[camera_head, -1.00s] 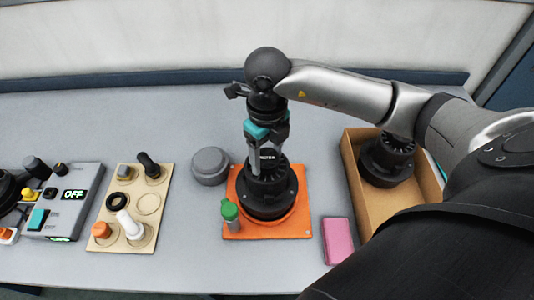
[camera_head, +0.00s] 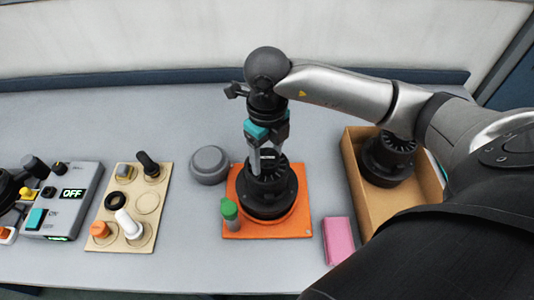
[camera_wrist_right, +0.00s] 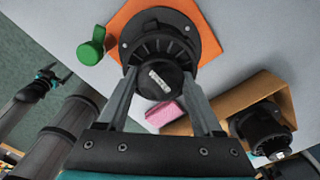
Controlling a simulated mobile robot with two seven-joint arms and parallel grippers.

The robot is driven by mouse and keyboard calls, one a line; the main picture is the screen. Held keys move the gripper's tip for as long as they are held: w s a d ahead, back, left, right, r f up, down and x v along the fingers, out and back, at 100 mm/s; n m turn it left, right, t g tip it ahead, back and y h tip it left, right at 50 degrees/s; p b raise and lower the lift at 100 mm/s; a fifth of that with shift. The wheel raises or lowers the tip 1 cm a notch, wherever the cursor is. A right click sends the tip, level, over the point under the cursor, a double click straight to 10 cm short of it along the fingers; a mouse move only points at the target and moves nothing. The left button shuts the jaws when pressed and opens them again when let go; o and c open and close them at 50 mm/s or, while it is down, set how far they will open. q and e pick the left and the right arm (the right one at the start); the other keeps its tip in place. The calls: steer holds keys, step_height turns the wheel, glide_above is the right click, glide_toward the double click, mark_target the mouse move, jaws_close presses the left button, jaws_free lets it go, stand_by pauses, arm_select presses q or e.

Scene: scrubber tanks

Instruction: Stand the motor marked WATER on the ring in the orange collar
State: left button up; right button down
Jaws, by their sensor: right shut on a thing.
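The black motor (camera_head: 268,190) stands upright over the orange collar (camera_head: 298,228), whose raised orange rim shows along the motor's front lower edge. I cannot tell whether its flange rests on the ring, which is hidden beneath it. A small pale label shows on its top, too small to read surely. My right gripper (camera_head: 267,162) is above the collar, shut on the motor's narrow top; the fingers also show on both sides of the cap in the right wrist view (camera_wrist_right: 160,88). My left gripper (camera_wrist_right: 42,82) is at the left of that view, its jaws unclear.
A second black motor (camera_head: 390,158) sits in a cardboard box (camera_head: 372,222) at right. A green-capped bottle (camera_head: 229,209) stands at the collar's front left corner, close to the motor. A pink block (camera_head: 338,240), grey round lid (camera_head: 209,164), beige tray (camera_head: 160,172) and switch box (camera_head: 80,215) are nearby.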

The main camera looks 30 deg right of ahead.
stand_by(0.3)
steer(key=shift+c, duration=2.2)
jaws_free()
steer(key=o, duration=0.4)
steer(key=shift+o, duration=0.2)
steer(key=shift+s+f, duration=0.1)
steer(key=shift+f, duration=0.05)
steer(key=shift+r, duration=0.2)
steer(key=shift+r+p, duration=2.5)
steer(key=shift+r, duration=0.95)
steer(key=shift+f, duration=0.1)
